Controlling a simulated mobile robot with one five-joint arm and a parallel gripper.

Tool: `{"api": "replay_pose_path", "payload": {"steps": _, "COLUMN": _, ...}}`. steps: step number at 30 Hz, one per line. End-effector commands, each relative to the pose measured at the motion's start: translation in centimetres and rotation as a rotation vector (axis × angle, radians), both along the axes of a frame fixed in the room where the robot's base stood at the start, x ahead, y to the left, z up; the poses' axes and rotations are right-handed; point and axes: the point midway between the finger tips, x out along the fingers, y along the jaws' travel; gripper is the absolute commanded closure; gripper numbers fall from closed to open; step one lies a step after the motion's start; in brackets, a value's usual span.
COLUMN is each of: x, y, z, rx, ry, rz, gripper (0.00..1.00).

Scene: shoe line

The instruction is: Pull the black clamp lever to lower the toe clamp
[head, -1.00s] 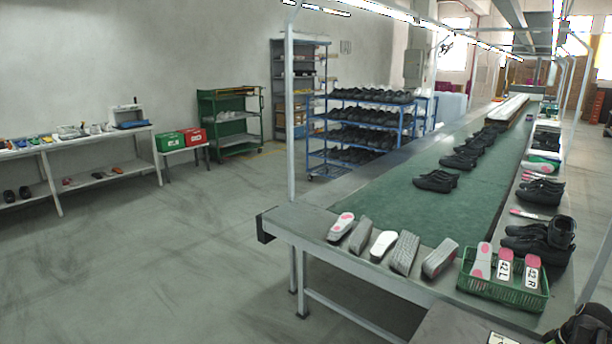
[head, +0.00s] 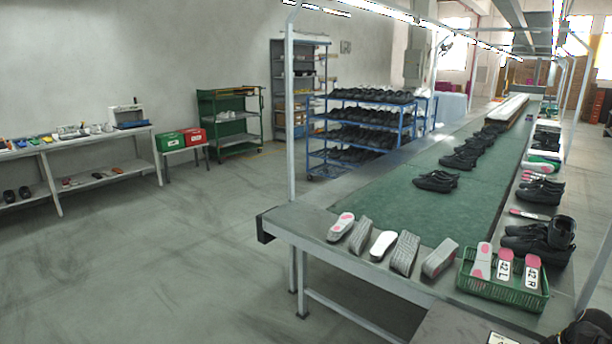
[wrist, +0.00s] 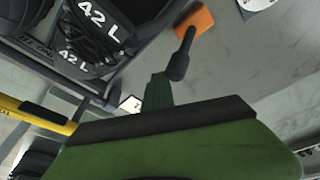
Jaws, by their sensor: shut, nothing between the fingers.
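In the wrist view, a black lever (wrist: 177,66) with a thick rounded grip end runs up to an orange block (wrist: 195,20). My gripper (wrist: 159,76) shows as green fingers, shut and empty, just below and left of the lever's grip. I cannot tell whether they touch it. A black laced shoe (wrist: 95,42) marked 42 L fills the upper left. The toe clamp cannot be made out for certain. The head view does not show my gripper or the lever clearly.
A yellow bar (wrist: 35,115) lies left in the wrist view, and a grey surface spreads on the right. In the head view, the long green-topped line (head: 400,208) carries black shoes (head: 436,181), soles and a green crate (head: 502,285). Open floor lies left.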

Motion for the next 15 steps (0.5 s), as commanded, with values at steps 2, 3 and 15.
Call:
{"api": "replay_pose_path", "payload": {"steps": 2, "x": -0.3, "y": 0.1, "z": -0.1, "rx": 0.004, "ry": 0.009, "rz": 0.002, "gripper": 1.0}}
{"api": "replay_pose_path", "payload": {"steps": 3, "x": -0.3, "y": 0.1, "z": -0.1, "rx": 0.004, "ry": 0.009, "rz": 0.002, "gripper": 1.0}}
{"api": "replay_pose_path", "payload": {"steps": 15, "x": 1.0, "y": -0.9, "z": -0.1, "rx": 0.003, "ry": 0.005, "rz": 0.0, "gripper": 1.0}}
